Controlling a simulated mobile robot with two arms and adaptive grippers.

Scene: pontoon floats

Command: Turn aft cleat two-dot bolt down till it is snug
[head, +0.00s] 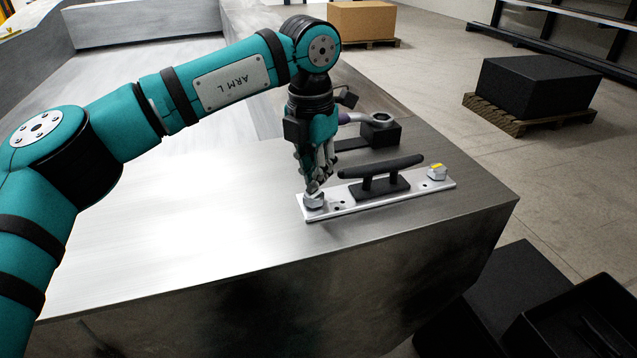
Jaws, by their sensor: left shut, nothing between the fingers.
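A black cleat (380,172) stands on a pale metal plate (360,206) near the front right edge of the metal deck. A hex bolt (313,201) sits at the plate's left end. Any dots on the bolts are too small to make out. My left gripper (314,188) points down with its fingertips shut and empty, right at the top of the left bolt. I cannot tell whether they touch it. My right gripper is not in view.
A ring-ended wrench (378,117) rests on a black block (382,135) behind the cleat, partly hidden by my left gripper. The deck (190,220) is clear to the left. Black boxes (520,295) stand on the floor below the deck's right edge.

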